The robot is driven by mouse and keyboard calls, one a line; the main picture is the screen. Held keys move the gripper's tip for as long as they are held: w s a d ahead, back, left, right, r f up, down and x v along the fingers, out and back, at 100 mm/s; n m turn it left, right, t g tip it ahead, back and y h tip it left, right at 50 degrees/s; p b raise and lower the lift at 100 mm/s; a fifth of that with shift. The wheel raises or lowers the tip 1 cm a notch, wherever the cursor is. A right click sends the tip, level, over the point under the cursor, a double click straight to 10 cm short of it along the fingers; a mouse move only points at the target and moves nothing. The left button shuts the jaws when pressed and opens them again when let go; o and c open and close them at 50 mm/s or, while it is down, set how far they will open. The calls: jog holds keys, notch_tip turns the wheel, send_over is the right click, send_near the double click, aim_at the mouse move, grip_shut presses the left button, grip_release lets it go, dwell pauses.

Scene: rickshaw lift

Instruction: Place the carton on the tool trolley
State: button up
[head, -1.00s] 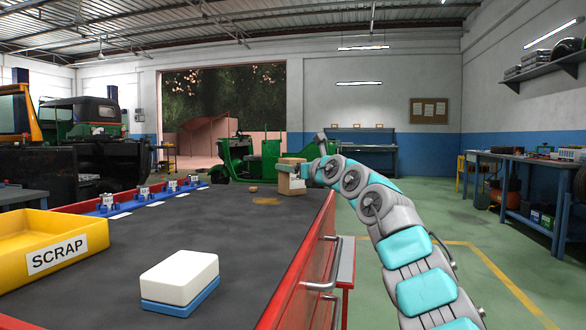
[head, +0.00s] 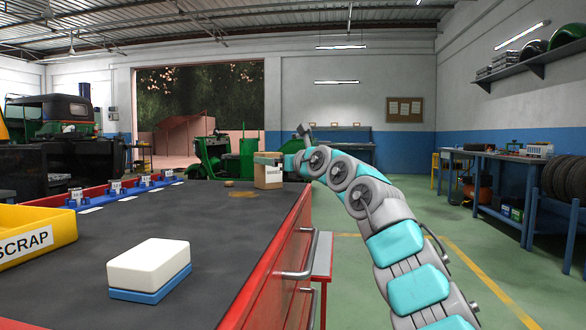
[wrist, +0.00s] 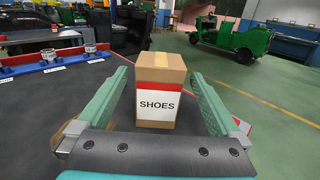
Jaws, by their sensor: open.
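The carton (head: 268,176) is a brown box with a tape strip on top. It stands upright at the far right end of the dark top of the red tool trolley (head: 215,215). In the wrist view the carton (wrist: 157,100) shows a white SHOES label with a red band. My gripper (head: 272,160) is at the carton. In the wrist view its green fingers are spread on either side of the box, with a visible gap on each side.
A yellow SCRAP bin (head: 35,232) and a white-and-blue block (head: 150,268) sit on the near trolley top. A blue rack with small labelled cans (head: 125,187) lines its left edge. A small brown item (head: 229,183) lies left of the carton.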

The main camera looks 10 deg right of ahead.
jog(key=b+v, duration=0.3)
jog(key=v, duration=0.4)
jog(key=shift+b+v, duration=0.4)
jog(key=shift+v, duration=0.4)
jog(key=shift+r, duration=0.1)
